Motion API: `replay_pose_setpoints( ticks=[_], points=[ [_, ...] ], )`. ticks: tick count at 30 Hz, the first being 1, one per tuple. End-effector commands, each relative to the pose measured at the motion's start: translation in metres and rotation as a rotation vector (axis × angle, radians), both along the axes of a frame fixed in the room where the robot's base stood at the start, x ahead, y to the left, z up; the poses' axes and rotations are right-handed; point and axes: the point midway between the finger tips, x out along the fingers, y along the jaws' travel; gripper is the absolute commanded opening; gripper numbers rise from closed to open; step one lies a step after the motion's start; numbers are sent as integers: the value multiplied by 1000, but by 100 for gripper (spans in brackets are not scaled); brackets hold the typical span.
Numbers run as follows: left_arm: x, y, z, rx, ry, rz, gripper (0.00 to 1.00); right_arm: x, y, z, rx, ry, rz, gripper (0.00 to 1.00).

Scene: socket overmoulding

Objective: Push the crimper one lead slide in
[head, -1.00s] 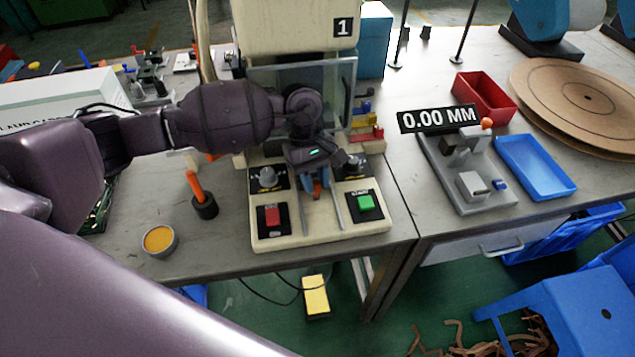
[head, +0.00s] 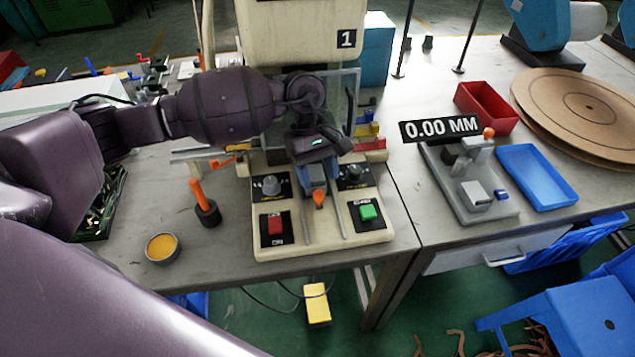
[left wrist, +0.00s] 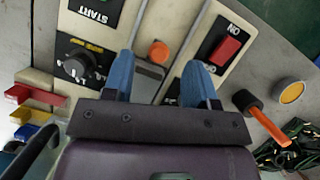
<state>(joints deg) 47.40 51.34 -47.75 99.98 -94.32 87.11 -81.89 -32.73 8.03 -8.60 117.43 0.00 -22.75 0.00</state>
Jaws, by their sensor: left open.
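Crimper one (head: 295,35) is the cream machine marked 1, with a cream base holding a red ON button (head: 275,225) and a green START button (head: 368,213). Its lead slide is a grey block with an orange knob (head: 319,199) between two metal rails. In the left wrist view, the orange knob (left wrist: 158,52) shows between the blue fingers. My left gripper (head: 318,182) is open over the slide, with one finger on each side of it. I cannot tell whether a finger touches it. The slide's rear part is hidden by the gripper. My right gripper is not in view.
A clear guard (head: 350,95) stands behind my left wrist. An orange-handled tool (head: 203,202) in a black holder and a round yellow tin (head: 162,247) are left of the base. A gauge stand (head: 470,190), blue tray (head: 537,177) and red bin (head: 487,107) are on the right.

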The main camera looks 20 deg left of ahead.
Motion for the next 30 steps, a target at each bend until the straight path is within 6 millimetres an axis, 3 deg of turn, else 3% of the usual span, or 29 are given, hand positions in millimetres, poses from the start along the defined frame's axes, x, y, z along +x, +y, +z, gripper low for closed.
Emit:
replay_pose_setpoints(
  ticks=[3, 18, 24, 30],
  points=[
    [1, 0, 27, 0, -6, 0, 52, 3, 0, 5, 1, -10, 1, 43],
    [1, 0, 124, 0, -6, 0, 52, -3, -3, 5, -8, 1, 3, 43],
    [1, 0, 147, -1, -4, -1, 52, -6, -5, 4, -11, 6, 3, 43],
    [1, 0, 155, 0, -1, 0, 52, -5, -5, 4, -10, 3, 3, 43]
  ],
)
